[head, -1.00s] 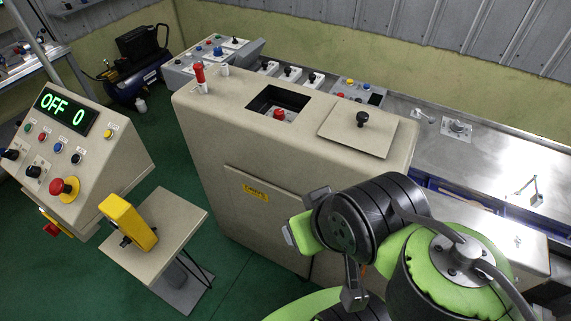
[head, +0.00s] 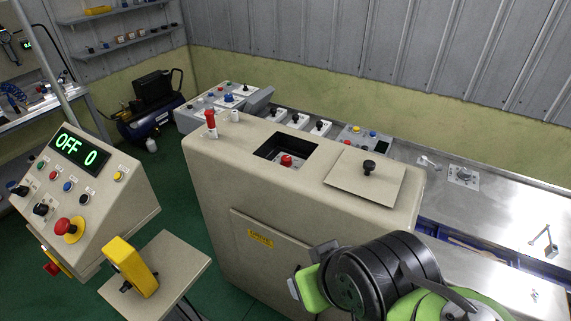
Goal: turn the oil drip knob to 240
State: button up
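No knob has a legible oil drip label or scale, so I cannot tell which one it is. Candidates are a red knob (head: 287,161) inside the square opening on top of the beige machine (head: 215,165), a red-topped fitting (head: 211,121) at its left corner, and a black knob (head: 369,167) on its lid plate (head: 345,182). My green and black arm is at the lower right, in front of the machine. What seems to be my gripper (head: 308,270) shows only as grey and green parts beside the black link, apart from these knobs. Its fingers are not clear.
A control panel (head: 128,190) at left reads "OFF 0" and has buttons, black knobs and a red emergency stop (head: 66,227). A yellow box (head: 131,266) stands on a pedestal. Small white switch boxes (head: 298,120) and a steel bench (head: 440,200) lie behind the machine. Green floor is free between.

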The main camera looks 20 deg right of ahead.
aim_at(287, 162)
jog(key=i+u, duration=0.55)
jog(key=u, duration=0.15)
